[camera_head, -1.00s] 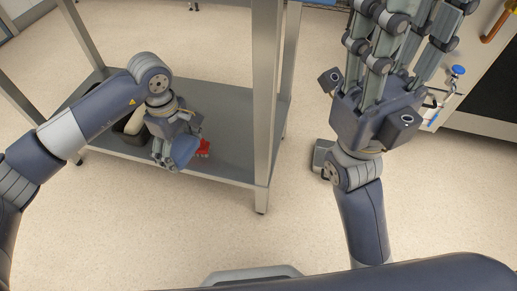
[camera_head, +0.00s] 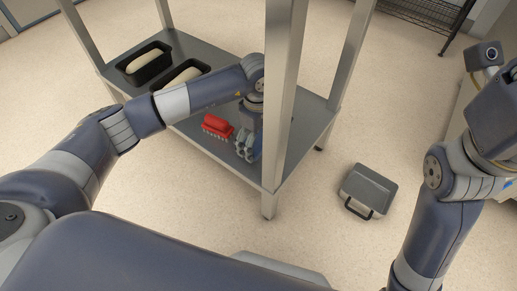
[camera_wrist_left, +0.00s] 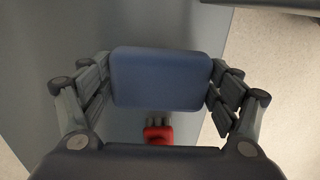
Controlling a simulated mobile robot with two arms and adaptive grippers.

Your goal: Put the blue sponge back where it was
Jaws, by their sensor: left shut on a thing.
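The blue sponge (camera_wrist_left: 160,78) is held between the fingers of my left gripper, which is shut on it in the left wrist view. In the head view my left gripper (camera_head: 246,150) is low over the right part of the metal shelf (camera_head: 230,166), beside a corner post. The sponge is mostly hidden there by the fingers and post. I cannot tell whether it touches the shelf. My right gripper (camera_head: 497,118) is cut off at the right edge and its fingers are out of frame.
A red brush (camera_head: 217,124) lies just left of my left gripper; it also shows in the left wrist view (camera_wrist_left: 158,135). Two dark loaf pans (camera_head: 128,74) with pale dough are further left. Steel posts (camera_head: 276,105) frame the shelf. A grey case (camera_head: 370,185) is on the floor.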

